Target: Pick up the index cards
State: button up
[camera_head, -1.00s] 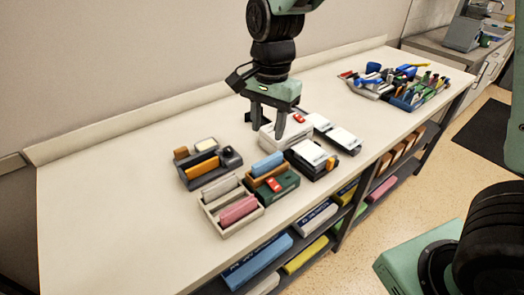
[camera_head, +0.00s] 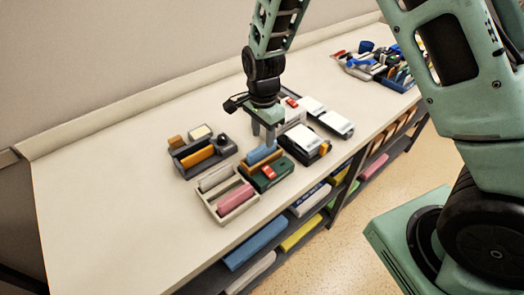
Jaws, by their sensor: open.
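Several small organizers stand in a cluster on the long pale table. I cannot tell for sure which pieces are the index cards; a white flat-topped stack in a black holder (camera_head: 303,140) and a similar white-topped one (camera_head: 336,123) behind it to the right look card-like. My gripper (camera_head: 263,138) points down with its fingers apart and empty. It is over a blue block (camera_head: 261,154) in a tan holder, left of the black holder. Whether the fingertips touch anything is unclear. A white box (camera_head: 292,116) with a red piece is partly hidden behind my gripper.
A cream tray (camera_head: 253,209) with grey and pink blocks, a green box (camera_head: 284,172) with a red piece, and a dark tray (camera_head: 218,157) with an orange block crowd the gripper. Mixed tools (camera_head: 370,62) lie at the far end. The table's left part is clear.

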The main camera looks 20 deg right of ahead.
aim_at(262, 146)
jog(key=shift+a+f+p, duration=0.1)
jog(key=shift+f+p, duration=1.25)
jog(key=shift+f, duration=1.4)
